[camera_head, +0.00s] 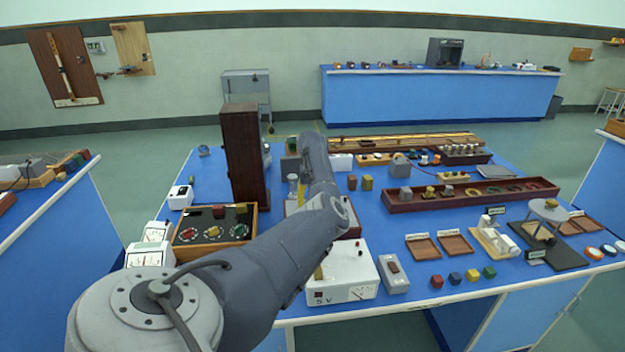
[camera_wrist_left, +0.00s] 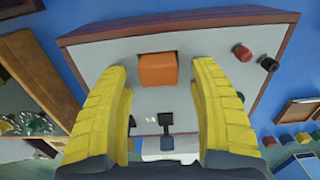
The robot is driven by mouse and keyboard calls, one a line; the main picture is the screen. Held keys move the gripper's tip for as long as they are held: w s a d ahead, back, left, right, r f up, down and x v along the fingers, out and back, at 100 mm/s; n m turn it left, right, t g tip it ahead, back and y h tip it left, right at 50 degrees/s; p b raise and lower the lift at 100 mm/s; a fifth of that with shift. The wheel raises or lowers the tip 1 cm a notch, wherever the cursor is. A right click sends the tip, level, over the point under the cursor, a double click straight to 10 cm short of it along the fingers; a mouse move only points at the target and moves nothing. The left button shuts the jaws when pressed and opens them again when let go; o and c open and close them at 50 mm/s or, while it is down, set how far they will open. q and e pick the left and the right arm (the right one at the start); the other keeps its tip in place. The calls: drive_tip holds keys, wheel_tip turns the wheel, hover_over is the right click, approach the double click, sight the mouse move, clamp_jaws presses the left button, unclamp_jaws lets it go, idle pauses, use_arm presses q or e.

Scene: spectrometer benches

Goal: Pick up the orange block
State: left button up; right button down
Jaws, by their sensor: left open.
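The orange block (camera_wrist_left: 158,70) sits on the pale face of a wood-framed panel (camera_wrist_left: 215,45) in the left wrist view. My left gripper (camera_wrist_left: 160,85) is open, with one ridged yellow finger on each side of the block. Gaps show between the block and both fingers, and the block appears a little ahead of the fingertips. In the head view my own left arm covers the block and most of the panel; part of its dark wooden frame (camera_head: 352,230) shows beside the arm. My right gripper is in neither view.
A red terminal (camera_wrist_left: 243,52) and a black one (camera_wrist_left: 269,63) stand on the panel, right of the block. A tall dark wooden case (camera_head: 243,155) rises left of my arm. A white power unit (camera_head: 345,280) stands near the front edge, with small coloured cubes (camera_head: 455,278) to its right.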

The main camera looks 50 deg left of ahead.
use_arm(q)
drive_tip(key=c, duration=1.3)
drive_tip(key=shift+c, duration=0.2)
drive_tip(key=shift+r, duration=0.1)
wheel_tip(320, 180, up, 23)
idle(0.7)
